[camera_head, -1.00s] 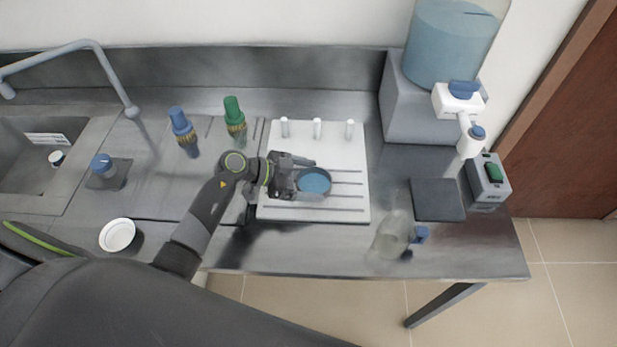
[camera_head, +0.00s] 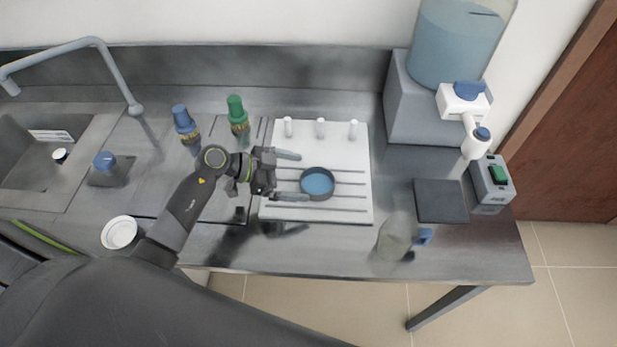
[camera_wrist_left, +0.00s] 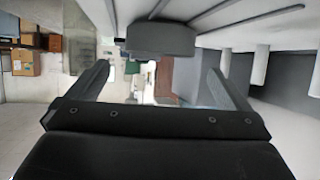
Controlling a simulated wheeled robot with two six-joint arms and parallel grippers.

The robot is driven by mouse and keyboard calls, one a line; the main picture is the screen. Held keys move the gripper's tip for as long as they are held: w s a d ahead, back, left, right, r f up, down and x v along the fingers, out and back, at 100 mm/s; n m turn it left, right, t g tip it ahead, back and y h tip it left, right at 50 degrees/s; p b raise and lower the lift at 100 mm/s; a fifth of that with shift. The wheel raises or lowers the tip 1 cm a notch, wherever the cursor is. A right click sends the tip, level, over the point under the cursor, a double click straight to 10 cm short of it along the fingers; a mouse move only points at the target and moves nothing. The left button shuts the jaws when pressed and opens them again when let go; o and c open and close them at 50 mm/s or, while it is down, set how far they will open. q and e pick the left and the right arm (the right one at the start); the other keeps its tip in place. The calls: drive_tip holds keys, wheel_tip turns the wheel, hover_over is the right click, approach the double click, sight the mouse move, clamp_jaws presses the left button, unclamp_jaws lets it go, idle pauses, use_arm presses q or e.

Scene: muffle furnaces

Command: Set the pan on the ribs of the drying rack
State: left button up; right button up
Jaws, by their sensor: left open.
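The pan (camera_head: 318,184) is a small round dark dish with a blue inside. It sits level on the ribs of the white drying rack (camera_head: 350,208), right of its middle line of ribs' left ends. In the left wrist view the pan (camera_wrist_left: 160,38) shows edge-on as a dark grey block against the ribbed rack (camera_wrist_left: 225,8). My left gripper (camera_head: 300,176) is open just left of the pan, its fingers spread to the far and near sides. In the left wrist view the gripper (camera_wrist_left: 158,70) has nothing between its fingers. My right gripper is out of view.
White pegs (camera_head: 320,128) stand along the rack's back. Blue-capped (camera_head: 185,125) and green-capped (camera_head: 237,115) bottles stand behind my left arm. A clear flask (camera_head: 395,237) stands front right, near a dark square pad (camera_head: 440,200). A white dish (camera_head: 119,232) lies left.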

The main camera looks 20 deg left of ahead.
use_arm(q)
drive_tip(key=v, duration=0.6)
drive_tip(key=shift+f+b, duration=0.1)
drive_tip(key=shift+b, duration=0.25)
drive_tip(key=shift+s+a+r, duration=0.35)
drive_tip(key=shift+a+r, duration=0.05)
drive_tip(key=shift+a, duration=0.05)
